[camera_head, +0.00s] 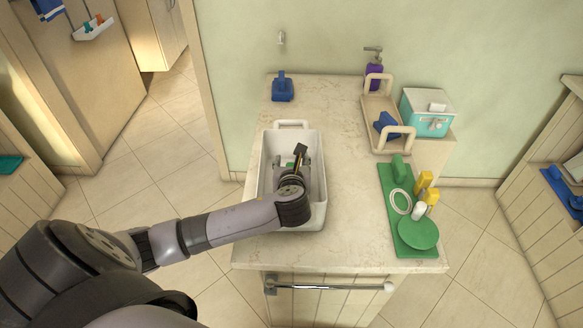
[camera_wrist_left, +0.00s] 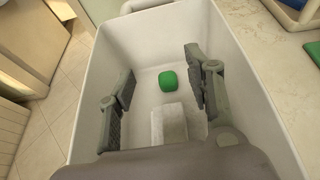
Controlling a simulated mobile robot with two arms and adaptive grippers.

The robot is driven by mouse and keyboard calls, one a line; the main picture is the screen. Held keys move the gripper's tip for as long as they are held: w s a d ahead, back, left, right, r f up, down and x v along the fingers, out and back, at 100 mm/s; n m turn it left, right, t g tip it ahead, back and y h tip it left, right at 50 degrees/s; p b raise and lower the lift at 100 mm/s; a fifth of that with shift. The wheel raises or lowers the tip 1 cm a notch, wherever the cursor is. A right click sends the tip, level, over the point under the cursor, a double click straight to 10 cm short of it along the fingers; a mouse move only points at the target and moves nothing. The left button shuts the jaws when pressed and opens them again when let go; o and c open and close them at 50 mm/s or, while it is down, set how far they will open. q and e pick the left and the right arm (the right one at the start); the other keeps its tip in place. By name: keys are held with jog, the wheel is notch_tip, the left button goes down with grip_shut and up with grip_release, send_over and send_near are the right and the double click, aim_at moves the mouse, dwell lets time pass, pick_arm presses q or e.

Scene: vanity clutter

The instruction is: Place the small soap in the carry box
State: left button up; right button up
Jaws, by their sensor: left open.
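I cannot tell for sure which is the small soap. My left gripper (camera_wrist_left: 160,85) is open, fingers spread inside the box above these blocks, holding nothing. In the head view the left gripper (camera_head: 300,160) hides much of the box's inside. My right gripper is not in view.
A blue dispenser (camera_head: 283,88) stands behind the box. A tan two-handled tray (camera_head: 373,106) holds a blue item (camera_head: 386,123). A teal box (camera_head: 428,114) stands at right. A green mat (camera_head: 391,195) carries several small items. Bare counter (camera_head: 350,220) lies between box and mat.

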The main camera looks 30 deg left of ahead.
pick_arm(q)
jog(key=v, duration=0.5)
jog(key=shift+s+d+r, duration=0.15)
jog(key=shift+r, duration=0.05)
